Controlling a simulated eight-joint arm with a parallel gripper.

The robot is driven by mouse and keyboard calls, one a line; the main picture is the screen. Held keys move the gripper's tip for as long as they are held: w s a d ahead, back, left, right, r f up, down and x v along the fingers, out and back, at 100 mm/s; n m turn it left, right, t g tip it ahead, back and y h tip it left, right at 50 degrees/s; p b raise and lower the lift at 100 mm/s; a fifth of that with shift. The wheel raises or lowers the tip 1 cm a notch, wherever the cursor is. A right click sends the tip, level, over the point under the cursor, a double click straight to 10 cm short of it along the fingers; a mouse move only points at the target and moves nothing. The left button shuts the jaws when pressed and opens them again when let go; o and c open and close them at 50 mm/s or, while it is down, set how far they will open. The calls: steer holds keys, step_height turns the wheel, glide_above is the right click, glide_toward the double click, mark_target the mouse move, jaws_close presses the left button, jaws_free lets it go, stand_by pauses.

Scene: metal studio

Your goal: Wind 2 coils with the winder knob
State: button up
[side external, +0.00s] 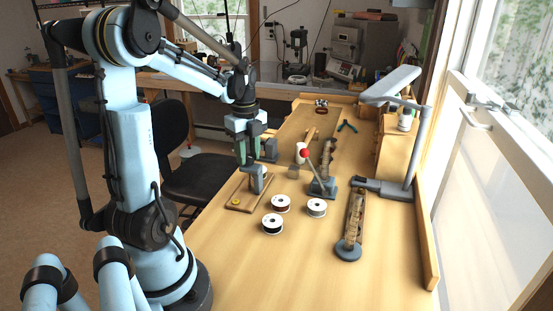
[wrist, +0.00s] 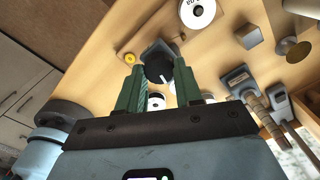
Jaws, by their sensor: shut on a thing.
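The winder (side external: 257,181) is a grey-blue stand on a wooden base (side external: 240,206) at the left edge of the bench. My gripper (side external: 246,160) points down over it in the side view. In the wrist view, the black winder knob (wrist: 158,69) with a white mark lies between the two green fingers of my gripper (wrist: 158,82). The fingers are shut on the knob. In the side view the knob is hidden by the gripper. Any coil wound on the winder cannot be made out.
Dark-wound white spools stand close by: one nearest (side external: 272,224), one behind it (side external: 281,203) and one to the right (side external: 317,207). A grey lamp (side external: 410,145) stands at right. The front bench is clear.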

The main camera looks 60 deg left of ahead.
mark_target(247, 157)
steer(key=m, duration=0.5)
steer(key=shift+s+m, duration=0.1)
steer(key=shift+m, duration=2.4)
steer(key=o, duration=1)
steer(key=shift+o, duration=0.2)
steer(key=shift+r, duration=0.15)
step_height(247, 157, up, 12)
